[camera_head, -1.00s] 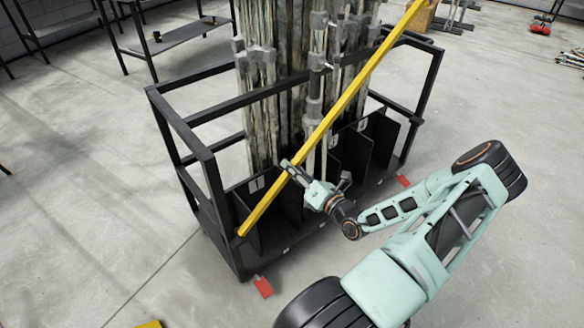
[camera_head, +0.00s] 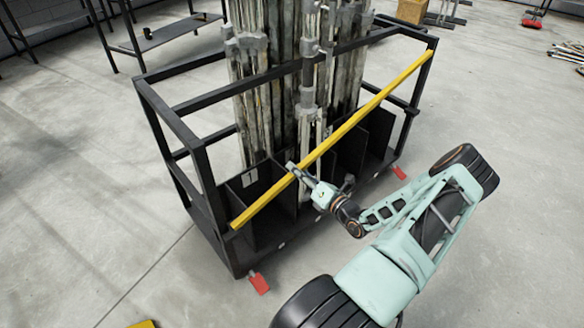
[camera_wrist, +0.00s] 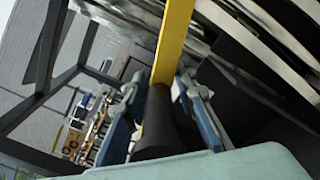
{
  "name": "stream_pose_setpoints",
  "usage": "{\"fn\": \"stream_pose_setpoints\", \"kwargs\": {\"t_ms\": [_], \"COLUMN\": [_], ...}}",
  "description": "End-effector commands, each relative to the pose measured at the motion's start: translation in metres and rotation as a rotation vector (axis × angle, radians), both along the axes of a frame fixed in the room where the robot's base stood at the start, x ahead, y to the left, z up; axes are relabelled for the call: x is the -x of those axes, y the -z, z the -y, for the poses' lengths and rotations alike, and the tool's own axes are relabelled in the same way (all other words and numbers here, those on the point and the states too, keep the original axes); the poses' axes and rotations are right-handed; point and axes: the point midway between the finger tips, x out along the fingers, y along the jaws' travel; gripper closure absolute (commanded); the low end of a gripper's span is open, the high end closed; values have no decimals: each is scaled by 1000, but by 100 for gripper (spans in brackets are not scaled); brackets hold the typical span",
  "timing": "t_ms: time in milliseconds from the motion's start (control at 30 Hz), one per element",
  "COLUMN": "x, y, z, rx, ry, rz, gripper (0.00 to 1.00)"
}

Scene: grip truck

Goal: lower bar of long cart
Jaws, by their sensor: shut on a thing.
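The yellow bar (camera_head: 375,100) slants across the front of the long black cart (camera_head: 172,129), its right end higher than its left. Its right end lies at the cart's right front post and its left end near the left front post. I cannot tell whether the ends touch the posts. My gripper (camera_head: 298,170) is shut on the bar left of its middle. In the wrist view the bar (camera_wrist: 174,45) runs up from between the fingers (camera_wrist: 153,100), next to a black part of the cart or gripper that I cannot make out.
Tall grey poles (camera_head: 272,100) stand in the cart's compartments behind the bar. Red pedals (camera_head: 259,283) stick out at the cart's foot. Black shelving (camera_head: 165,37) stands at the back left.

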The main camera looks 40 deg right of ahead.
Motion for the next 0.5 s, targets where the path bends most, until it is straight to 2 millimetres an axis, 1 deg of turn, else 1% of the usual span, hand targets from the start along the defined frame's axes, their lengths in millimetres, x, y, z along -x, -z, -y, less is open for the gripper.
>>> {"fn": "stream_pose_setpoints", "kwargs": {"t_ms": [33,200,267,400,500], "x": [1,1,1,1,1], "y": [20,49,57,72,78], "z": [0,2,1,0,-1], "rx": [-30,-149,-174,-168,-166], "ry": [-5,-4,-5,-7,-8], "rz": [-11,-19,-21,-20,-21], "gripper": [100,100,100,100,100]}}
